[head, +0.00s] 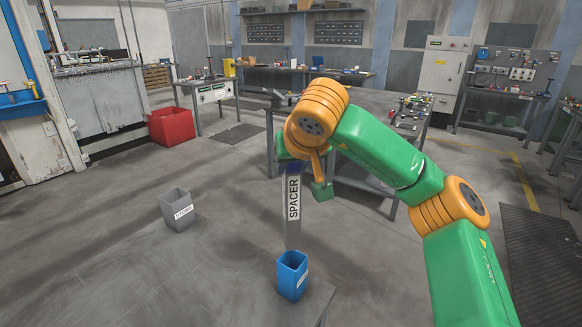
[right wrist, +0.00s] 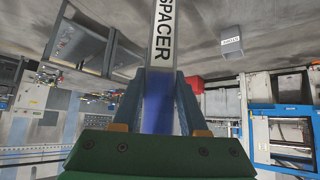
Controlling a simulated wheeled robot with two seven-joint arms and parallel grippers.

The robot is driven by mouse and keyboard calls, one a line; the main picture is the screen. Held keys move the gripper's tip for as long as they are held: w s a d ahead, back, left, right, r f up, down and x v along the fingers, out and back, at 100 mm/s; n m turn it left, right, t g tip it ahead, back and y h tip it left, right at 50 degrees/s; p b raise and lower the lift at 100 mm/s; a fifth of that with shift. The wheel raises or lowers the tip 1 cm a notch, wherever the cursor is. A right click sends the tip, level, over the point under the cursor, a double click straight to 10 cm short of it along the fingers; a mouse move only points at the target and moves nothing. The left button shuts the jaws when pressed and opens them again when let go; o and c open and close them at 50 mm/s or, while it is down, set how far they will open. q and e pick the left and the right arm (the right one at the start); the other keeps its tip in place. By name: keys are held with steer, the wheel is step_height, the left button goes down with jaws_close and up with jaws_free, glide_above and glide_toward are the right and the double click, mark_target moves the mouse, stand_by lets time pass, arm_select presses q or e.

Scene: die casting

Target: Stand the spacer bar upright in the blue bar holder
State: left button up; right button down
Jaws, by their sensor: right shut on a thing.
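The spacer bar (head: 293,205) is a long grey bar with a white SPACER label. It hangs upright in the head view. My right gripper (head: 292,168) is shut on its upper part. In the right wrist view the bar (right wrist: 163,35) runs out from between the fingers of the gripper (right wrist: 164,75). The blue bar holder (head: 290,279) stands on the grey surface below, with a small white label. The bar's lower end shows right at the holder's far rim; I cannot tell whether it is above or behind the opening. My left gripper is out of view.
A grey holder labelled STORE (head: 177,212) stands to the left of the blue one, and also shows in the right wrist view (right wrist: 231,46). A red bin (head: 171,126) is further back. A workbench (head: 350,172) stands behind my right arm. The surface around the blue holder is clear.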

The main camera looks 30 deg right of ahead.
mark_target(295, 225)
steer(key=f+b, duration=0.2)
steer(key=f, duration=0.1)
steer(key=shift+w+d+f+b, duration=0.25)
steer(key=shift+d+f+b, duration=0.15)
step_height(295, 225, down, 12)
steer(key=b, duration=0.8)
steer(key=shift+a+r, duration=0.1)
steer(key=shift+r, duration=0.05)
steer(key=shift+c, duration=1.8)
jaws_free()
steer(key=shift+s, duration=0.1)
steer(key=v, duration=0.7)
steer(key=shift+s+r+b, duration=0.1)
steer(key=shift+b, duration=0.2)
